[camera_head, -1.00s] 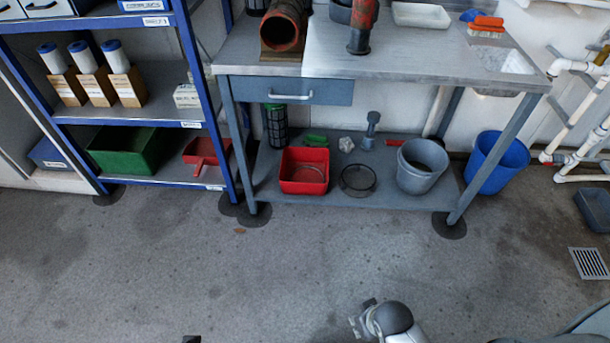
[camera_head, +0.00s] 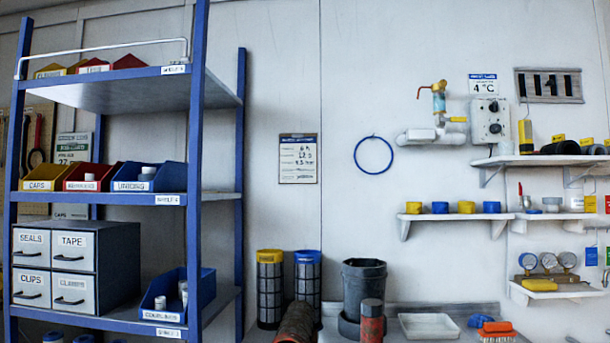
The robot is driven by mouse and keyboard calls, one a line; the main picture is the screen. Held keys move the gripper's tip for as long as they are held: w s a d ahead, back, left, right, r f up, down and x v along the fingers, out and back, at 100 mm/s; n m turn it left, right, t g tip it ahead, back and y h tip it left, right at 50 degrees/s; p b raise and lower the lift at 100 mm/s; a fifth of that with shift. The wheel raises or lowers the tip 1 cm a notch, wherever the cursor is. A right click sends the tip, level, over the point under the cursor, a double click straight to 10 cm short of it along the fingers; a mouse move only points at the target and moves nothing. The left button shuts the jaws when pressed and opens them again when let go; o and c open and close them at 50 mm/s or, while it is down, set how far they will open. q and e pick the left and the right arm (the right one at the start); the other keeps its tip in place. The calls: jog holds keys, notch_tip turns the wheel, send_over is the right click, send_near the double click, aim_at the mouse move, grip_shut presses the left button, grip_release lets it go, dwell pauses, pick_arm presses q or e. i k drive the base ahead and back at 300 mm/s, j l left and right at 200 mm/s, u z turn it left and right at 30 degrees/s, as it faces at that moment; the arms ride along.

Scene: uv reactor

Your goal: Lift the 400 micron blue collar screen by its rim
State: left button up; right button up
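The marks on both collars are too small to read. Neither of my grippers is in view.
The rusty pipe (camera_head: 295,323) lies in front of the screens. The blue shelf rack's upright (camera_head: 240,200) is close on the left. A white tray (camera_head: 429,326) lies on the bench.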

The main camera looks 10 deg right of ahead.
aim_at(307, 262)
jog(key=i+l, duration=0.65)
jog(key=i, duration=0.25)
